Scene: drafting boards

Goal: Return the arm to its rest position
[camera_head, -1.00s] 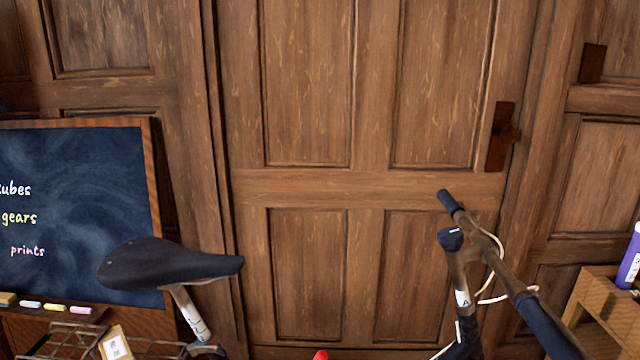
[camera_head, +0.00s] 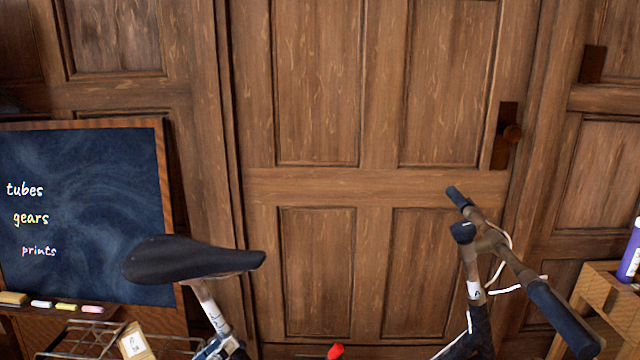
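Neither of my grippers can be made out in the head view, and no arm link shows clearly. What the grippers hold, if anything, is out of sight. A small red tip (camera_head: 336,352) shows at the bottom edge, and I cannot tell what it belongs to.
A bicycle stands close in front, with its dark saddle (camera_head: 193,259) and handlebar (camera_head: 515,262). Behind it is a panelled wooden door (camera_head: 378,187). A chalkboard (camera_head: 90,220) is at left, a wire basket with a box (camera_head: 134,342) below. A wooden shelf (camera_head: 606,290) with a purple bottle (camera_head: 630,254) is at right.

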